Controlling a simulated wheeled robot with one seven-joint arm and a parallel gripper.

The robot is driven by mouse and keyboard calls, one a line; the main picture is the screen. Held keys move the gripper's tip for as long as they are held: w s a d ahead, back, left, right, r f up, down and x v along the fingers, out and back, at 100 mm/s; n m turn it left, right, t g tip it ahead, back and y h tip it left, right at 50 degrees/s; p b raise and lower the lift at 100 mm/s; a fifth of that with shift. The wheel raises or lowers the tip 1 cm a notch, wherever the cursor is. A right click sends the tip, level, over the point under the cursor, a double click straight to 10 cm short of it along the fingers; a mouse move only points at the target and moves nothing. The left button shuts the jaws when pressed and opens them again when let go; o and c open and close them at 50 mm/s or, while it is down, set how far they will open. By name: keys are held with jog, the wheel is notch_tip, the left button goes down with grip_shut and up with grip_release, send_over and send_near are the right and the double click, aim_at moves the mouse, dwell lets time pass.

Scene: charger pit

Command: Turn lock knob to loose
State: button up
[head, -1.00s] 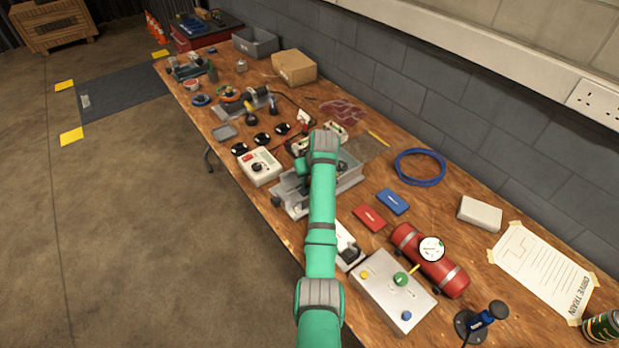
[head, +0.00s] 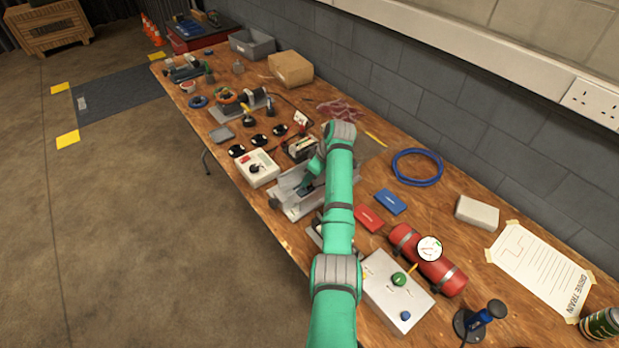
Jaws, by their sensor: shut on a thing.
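The grey metal fixture (head: 288,207) sits on the bench near its front edge, in the middle of the head view. A small dark round part (head: 274,203) shows at its left end. My green arm reaches over the fixture from the front. My gripper (head: 305,189) points down into the fixture's channel, small and dark in the picture. It is shut on what seems to be the lock knob, which the gripper and wrist hide. How far the knob is turned cannot be seen.
A white control box (head: 259,168) stands just left of the fixture. Red (head: 369,219) and blue (head: 390,201) boxes lie to the right. A red cylinder (head: 440,269) with a gauge and a grey button box (head: 397,300) are nearer, close to my arm.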

jog(key=shift+f, duration=0.15)
jog(key=o, duration=1)
jog(key=shift+o, duration=0.2)
jog(key=shift+r, duration=0.2)
jog(key=shift+d+r, duration=0.2)
jog(key=shift+r, duration=0.15)
jog(key=v, duration=0.9)
jog(key=shift+s+r, duration=0.2)
jog(key=shift+r, duration=0.15)
